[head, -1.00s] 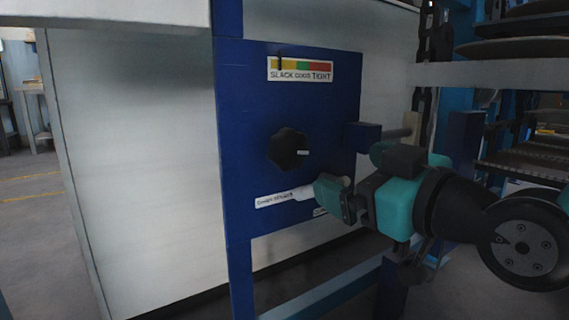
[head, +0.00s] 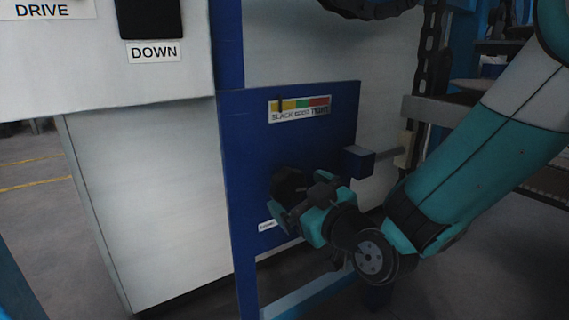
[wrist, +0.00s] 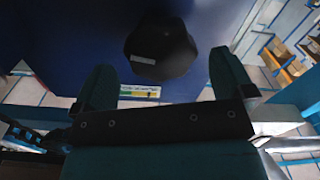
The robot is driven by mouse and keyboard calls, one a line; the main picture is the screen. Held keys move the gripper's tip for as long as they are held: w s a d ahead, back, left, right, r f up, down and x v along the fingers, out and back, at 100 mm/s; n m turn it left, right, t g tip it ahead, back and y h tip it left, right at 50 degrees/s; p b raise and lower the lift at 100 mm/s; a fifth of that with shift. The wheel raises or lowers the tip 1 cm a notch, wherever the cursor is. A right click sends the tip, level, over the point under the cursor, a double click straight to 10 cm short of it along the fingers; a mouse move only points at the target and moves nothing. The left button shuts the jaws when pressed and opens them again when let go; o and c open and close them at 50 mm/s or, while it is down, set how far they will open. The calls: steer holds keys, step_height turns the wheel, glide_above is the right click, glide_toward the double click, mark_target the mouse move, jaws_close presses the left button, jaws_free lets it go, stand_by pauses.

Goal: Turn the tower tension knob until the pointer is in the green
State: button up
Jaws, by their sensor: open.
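The tension knob (head: 286,180) is black and lobed, on a blue panel (head: 240,150); my gripper partly hides it in the head view. The gauge (head: 299,108) above it has yellow, green and red bands over the words SLACK, GOOD and TIGHT. Its dark pointer (head: 280,104) stands in the yellow, left of the green. My gripper (head: 284,203) is open in front of the knob. In the wrist view the knob (wrist: 162,50) with its pale mark lies between the open fingers (wrist: 161,64), with a visible gap on each side. The gauge strip (wrist: 139,92) also shows there.
A blue block on a rod (head: 360,162) sticks out right of the knob, close to my gripper. A small white label (head: 267,226) is below the knob. A control box with a black DOWN switch (head: 150,18) is at upper left. A chain (head: 431,60) runs at right.

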mark_target(284, 183)
steer(key=p+x, duration=0.1)
steer(key=x, duration=0.4)
steer(key=shift+w+a, duration=0.15)
steer(key=shift+w, duration=0.15)
